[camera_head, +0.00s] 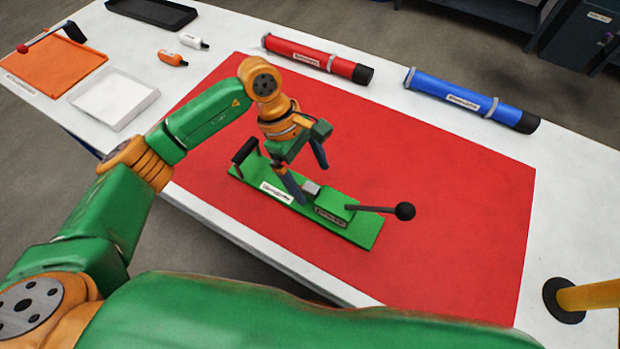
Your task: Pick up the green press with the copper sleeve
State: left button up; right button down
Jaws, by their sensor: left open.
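The green press (366,231) lies on the red mat (440,190) in the head view. It is a long green plate with a black handle at its left end, a grey metal piece near its middle, and a lever with a black ball knob at its right. My left gripper (310,183) is over the middle of the press, pointing down, with its two dark fingers apart. One finger overlaps the press in the picture; I cannot tell whether it touches. I cannot make out a copper sleeve; the gripper covers part of the press. My right gripper is not in view.
A red tube (317,58) and a blue tube (470,99) lie along the far side of the white table. The mat's right part is clear.

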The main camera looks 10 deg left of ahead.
aim_at(316, 192)
pick_arm(q)
jog(key=f, duration=0.1)
jog(key=s+d+f+p, duration=0.1)
jog(key=f, duration=0.1)
jog(key=shift+s+d+f+p, duration=0.35)
jog(key=shift+s+f, duration=0.05)
jog(key=shift+w+f, duration=0.25)
jog(key=shift+f, duration=0.15)
jog(key=shift+r, duration=0.15)
grip_shut()
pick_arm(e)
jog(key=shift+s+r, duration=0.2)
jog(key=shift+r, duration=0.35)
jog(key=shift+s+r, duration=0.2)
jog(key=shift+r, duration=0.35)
